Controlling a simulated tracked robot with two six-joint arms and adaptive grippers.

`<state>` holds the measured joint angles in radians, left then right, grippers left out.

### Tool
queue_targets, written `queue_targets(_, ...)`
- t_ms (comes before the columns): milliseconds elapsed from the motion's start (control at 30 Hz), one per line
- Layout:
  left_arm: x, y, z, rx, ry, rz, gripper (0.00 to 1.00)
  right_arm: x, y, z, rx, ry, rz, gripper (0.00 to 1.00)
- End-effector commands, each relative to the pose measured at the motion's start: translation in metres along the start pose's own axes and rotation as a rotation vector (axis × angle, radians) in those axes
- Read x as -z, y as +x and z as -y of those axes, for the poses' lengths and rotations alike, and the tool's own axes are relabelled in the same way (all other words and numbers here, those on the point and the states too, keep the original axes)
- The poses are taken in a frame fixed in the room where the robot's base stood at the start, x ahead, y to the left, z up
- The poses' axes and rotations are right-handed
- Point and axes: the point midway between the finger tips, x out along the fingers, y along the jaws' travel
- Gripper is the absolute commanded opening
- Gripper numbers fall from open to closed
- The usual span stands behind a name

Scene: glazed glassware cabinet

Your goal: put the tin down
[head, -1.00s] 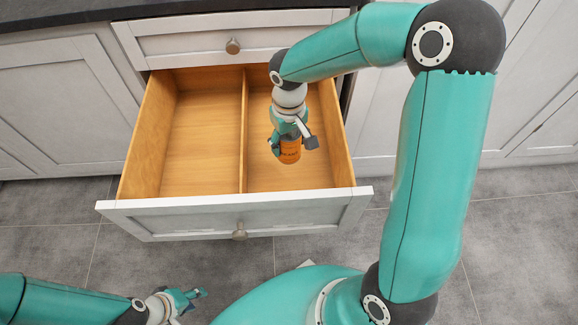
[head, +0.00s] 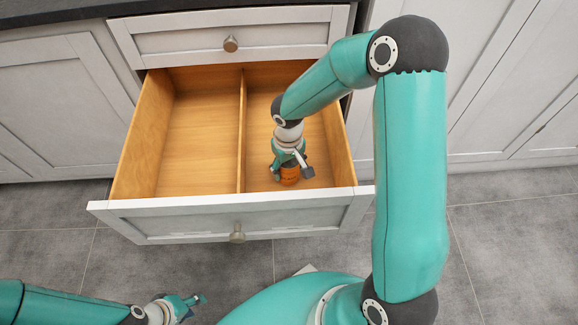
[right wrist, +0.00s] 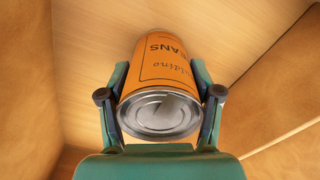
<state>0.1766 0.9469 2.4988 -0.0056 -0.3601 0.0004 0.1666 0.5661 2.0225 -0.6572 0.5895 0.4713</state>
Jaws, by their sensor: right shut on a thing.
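The orange tin (head: 290,176) is in the right compartment of the open drawer (head: 150,206), toward its front. In the right wrist view the tin (right wrist: 165,65) shows an orange label with dark lettering and a bare metal end facing the camera. My right gripper (head: 291,172) is shut on the tin, one finger on each side of it; the fingers also show in the right wrist view (right wrist: 160,105). Whether the tin touches the drawer floor I cannot tell. My left gripper (head: 195,300) is at the lower left, above the floor, away from the drawer, with its fingers too small to judge.
A wooden divider (head: 242,130) splits the drawer lengthwise. The left compartment (head: 197,135) is empty. A closed drawer (head: 180,42) with a round knob is above, and cabinet doors (head: 60,80) stand on both sides. The right compartment's side walls are close to my right gripper.

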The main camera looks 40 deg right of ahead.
Motion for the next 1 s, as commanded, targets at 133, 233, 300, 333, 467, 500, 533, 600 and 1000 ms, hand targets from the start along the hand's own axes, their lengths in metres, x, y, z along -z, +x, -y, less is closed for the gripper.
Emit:
queue_targets(133, 0.0, 0.001, 0.0, 0.0, 0.0, 0.0, 0.4, -0.002, 0.002, 0.001, 0.001, -0.001, 0.005, 0.82)
queue_targets(233, 0.0, 0.001, 0.0, 0.0, 0.0, 0.0, 0.4, -0.001, 0.002, 0.001, 0.001, -0.001, 0.005, 0.93)
queue_targets(300, 0.0, 0.0, 0.0, 0.0, 0.0, 0.0, 0.4, -0.001, 0.002, 0.001, 0.001, -0.001, 0.004, 0.93)
queue_targets(333, 0.0, 0.0, 0.0, 0.0, 0.0, 0.0, 0.4, -0.001, 0.002, 0.001, 0.001, -0.001, 0.004, 0.93)
queue_targets(467, 0.0, 0.0, 0.0, 0.0, 0.0, 0.0, 0.4, -0.001, 0.001, 0.001, 0.001, -0.001, 0.003, 0.93)
queue_targets(500, 0.0, 0.0, 0.0, 0.0, 0.0, 0.0, 0.4, -0.001, 0.001, 0.001, 0.001, -0.001, 0.003, 0.93)
queue_targets(533, 0.0, 0.0, 0.0, 0.0, 0.0, 0.0, 0.4, -0.001, 0.001, 0.001, 0.001, -0.001, 0.003, 0.93)
queue_targets(600, 0.0, -0.001, 0.0, 0.0, 0.0, 0.0, 0.4, 0.0, -0.002, 0.001, 0.001, -0.001, 0.002, 0.93)
queue_targets(1000, 0.0, -0.018, -0.006, 0.0, 0.0, 0.0, 0.4, 0.001, -0.068, 0.001, 0.0, -0.001, -0.001, 0.93)
